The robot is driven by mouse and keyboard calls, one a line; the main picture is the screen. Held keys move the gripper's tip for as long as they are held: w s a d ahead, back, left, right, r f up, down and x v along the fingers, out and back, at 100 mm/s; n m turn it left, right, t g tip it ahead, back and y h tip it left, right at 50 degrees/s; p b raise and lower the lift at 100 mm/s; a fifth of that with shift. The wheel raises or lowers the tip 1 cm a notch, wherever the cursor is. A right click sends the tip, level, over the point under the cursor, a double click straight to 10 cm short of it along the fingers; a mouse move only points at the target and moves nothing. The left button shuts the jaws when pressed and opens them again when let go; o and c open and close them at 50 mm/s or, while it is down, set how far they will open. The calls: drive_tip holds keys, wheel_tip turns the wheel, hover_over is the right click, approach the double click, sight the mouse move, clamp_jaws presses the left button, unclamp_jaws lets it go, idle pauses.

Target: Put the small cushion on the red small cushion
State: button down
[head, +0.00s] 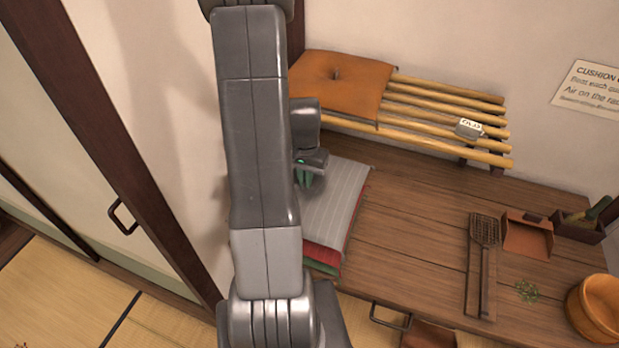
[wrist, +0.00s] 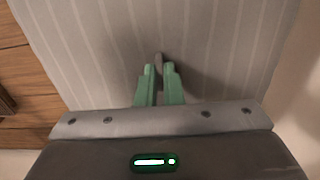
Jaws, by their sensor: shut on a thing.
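A grey striped small cushion (head: 338,200) lies at the left end of the wooden counter, over the red small cushion (head: 322,254). Only the red cushion's front edge shows, with a green layer (head: 322,269) under it. My gripper (head: 307,180) is over the grey cushion, its green fingers pointing down. In the wrist view my gripper (wrist: 159,75) is shut on a small grey tab at the middle of the grey striped cushion (wrist: 95,50). My arm hides the cushions' left side. I cannot tell whether the grey cushion touches the red one.
A slatted rack (head: 450,110) behind holds an orange cushion (head: 335,80) and a small pale block (head: 468,128). The counter's middle is clear.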

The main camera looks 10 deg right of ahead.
wheel_tip(320, 180, down, 3)
drive_tip(key=shift+s+a+r+b, duration=0.1)
drive_tip(key=shift+s+b, duration=0.05)
drive_tip(key=shift+b, duration=0.55)
drive_tip(key=shift+f, duration=0.2)
drive_tip(key=shift+r, duration=0.15)
drive_tip(key=c, duration=1.6)
unclamp_jaws()
drive_tip(key=shift+o, duration=0.2)
wheel_tip(320, 180, up, 12)
